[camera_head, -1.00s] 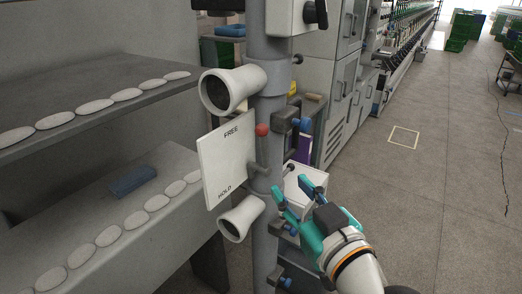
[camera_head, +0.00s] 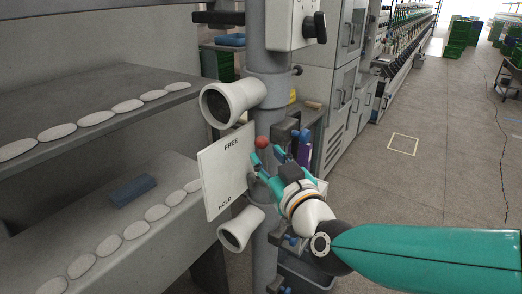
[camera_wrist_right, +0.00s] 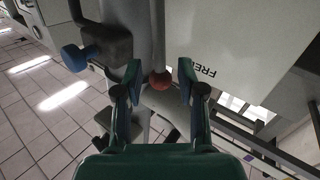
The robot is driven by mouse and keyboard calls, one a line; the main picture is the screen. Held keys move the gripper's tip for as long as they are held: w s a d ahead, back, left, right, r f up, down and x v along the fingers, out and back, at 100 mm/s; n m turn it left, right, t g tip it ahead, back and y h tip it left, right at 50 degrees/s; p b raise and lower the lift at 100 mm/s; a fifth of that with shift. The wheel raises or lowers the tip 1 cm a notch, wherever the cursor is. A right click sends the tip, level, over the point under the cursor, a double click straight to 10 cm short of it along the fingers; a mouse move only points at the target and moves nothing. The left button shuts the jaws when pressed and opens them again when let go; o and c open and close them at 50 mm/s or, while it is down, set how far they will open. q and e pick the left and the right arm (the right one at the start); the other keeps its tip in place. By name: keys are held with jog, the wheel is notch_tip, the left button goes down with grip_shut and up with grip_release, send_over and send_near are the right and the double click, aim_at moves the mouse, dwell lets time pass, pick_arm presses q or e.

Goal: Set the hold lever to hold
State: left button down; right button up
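The hold lever's red ball knob (camera_head: 262,142) stands beside the upper part of the white plate (camera_head: 226,172), level with the word FREE; HOLD is at the plate's lower end. My right gripper (camera_head: 266,153) is open at the knob, its teal fingers reaching up toward it. In the right wrist view the red knob (camera_wrist_right: 160,81) lies between the two open fingertips (camera_wrist_right: 160,76), with gaps visible on both sides. The lever's rod is partly hidden by the gripper in the head view. My left gripper is not in view.
The grey post (camera_head: 268,97) carries white funnel-shaped guides (camera_head: 232,100) above and below the plate. A dark bracket with a blue knob (camera_wrist_right: 75,57) is close beside the gripper.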

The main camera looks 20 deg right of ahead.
aim_at(264, 152)
jog(key=shift+w+a, duration=0.1)
jog(key=shift+w, duration=1.7)
grip_shut()
jog(key=shift+r, duration=0.1)
